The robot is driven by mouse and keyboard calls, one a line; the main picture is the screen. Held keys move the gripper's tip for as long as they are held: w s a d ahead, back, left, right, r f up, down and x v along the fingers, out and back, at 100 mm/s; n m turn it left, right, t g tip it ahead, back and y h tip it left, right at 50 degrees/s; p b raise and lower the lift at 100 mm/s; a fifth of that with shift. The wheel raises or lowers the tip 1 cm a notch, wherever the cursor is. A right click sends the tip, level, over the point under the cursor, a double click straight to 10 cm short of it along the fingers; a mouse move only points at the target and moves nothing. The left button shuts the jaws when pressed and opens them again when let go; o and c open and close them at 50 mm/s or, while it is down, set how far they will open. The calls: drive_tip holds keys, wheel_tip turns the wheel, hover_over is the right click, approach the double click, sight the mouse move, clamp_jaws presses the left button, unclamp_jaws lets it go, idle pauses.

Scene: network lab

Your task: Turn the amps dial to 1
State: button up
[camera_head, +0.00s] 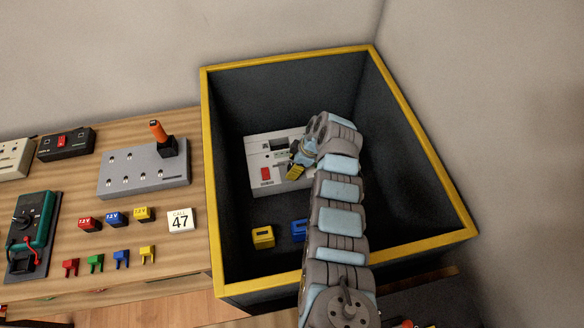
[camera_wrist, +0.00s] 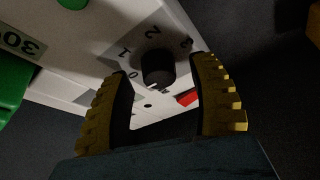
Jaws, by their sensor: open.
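The amps dial (camera_wrist: 157,68) is a round black knob on a white panel in the wrist view, with 0, 1, 2 and a partly cut-off number printed around it. A small pale mark shows at its lower edge; I cannot tell exactly which number it points to. My gripper (camera_wrist: 162,66) has its two yellow ribbed fingers apart, one on each side of the knob; contact is not clear. In the head view, the white device (camera_head: 262,152) lies inside the dark bin, and my gripper (camera_head: 297,166) is over its right part, hiding the dial.
The deep bin (camera_head: 288,59) has high walls with a yellow rim around the device. A yellow block (camera_head: 263,237) and a blue block (camera_head: 299,230) sit on its floor. A wooden table (camera_head: 190,255) with a grey switch box (camera_head: 143,172) stands to the left.

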drive_tip(key=shift+a+f, duration=0.2)
drive_tip(key=shift+f, duration=0.2)
drive_tip(key=shift+w, duration=0.1)
clamp_jaws()
